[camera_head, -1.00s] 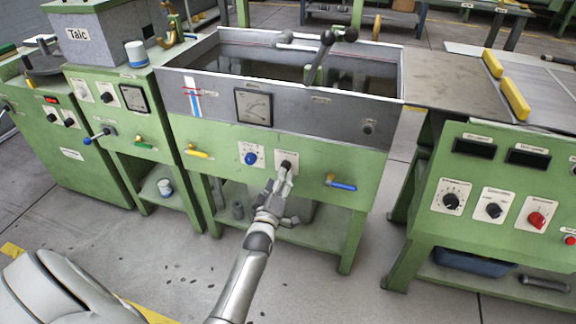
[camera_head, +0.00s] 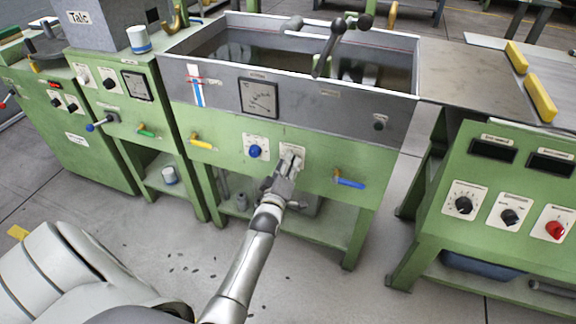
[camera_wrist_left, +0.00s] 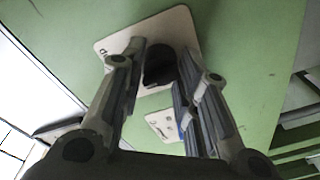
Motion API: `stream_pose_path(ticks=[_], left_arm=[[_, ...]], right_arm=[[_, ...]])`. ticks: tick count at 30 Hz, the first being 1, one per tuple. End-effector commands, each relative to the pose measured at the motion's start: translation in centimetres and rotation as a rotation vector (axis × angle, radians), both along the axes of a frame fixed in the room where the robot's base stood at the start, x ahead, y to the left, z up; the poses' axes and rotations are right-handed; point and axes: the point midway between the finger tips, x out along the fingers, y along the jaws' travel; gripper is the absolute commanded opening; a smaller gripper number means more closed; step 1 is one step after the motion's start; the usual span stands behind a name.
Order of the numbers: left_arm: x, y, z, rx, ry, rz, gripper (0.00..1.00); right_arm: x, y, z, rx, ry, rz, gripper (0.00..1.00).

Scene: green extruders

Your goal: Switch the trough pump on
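The trough (camera_head: 300,97) is a grey, open-topped tank with liquid in it, set on a green stand (camera_head: 325,180). On the stand's front, a black knob sits on a white plate; my left gripper (camera_head: 290,161) covers it in the head view. In the left wrist view the black knob (camera_wrist_left: 159,68) is between the two fingers of the left gripper (camera_wrist_left: 160,75). The fingers are apart, one on each side of it; I cannot tell whether they touch it. A blue knob (camera_head: 255,151) is just left of the gripper. Plate lettering is unreadable. My right gripper is out of view.
A yellow-handled valve (camera_head: 201,143) is at the panel's left and a blue-handled one (camera_head: 349,182) at its right. A green console (camera_head: 495,200) with several knobs stands at right.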

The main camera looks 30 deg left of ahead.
Motion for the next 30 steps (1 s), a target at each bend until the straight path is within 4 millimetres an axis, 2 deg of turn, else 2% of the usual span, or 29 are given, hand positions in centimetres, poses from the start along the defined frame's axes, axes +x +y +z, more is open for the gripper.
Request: stream_pose_path(ticks=[1, 3, 14, 20, 30], left_arm=[[0.0, 0.0, 0.0, 0.0, 0.0, 0.0, 0.12], [0.0, 0.0, 0.0, 0.0, 0.0, 0.0, 0.05], [0.0, 0.0, 0.0, 0.066, 0.017, 0.0, 0.05], [0.0, 0.0, 0.0, 0.195, 0.048, 0.0, 0.05], [0.0, -0.1, 0.0, 0.504, 0.123, 0.0, 0.05]], right_arm=[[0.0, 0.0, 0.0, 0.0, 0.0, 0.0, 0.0], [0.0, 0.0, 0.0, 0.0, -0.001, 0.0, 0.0], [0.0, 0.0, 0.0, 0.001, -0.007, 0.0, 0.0], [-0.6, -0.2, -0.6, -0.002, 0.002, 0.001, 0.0], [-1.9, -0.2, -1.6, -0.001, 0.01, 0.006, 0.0]])
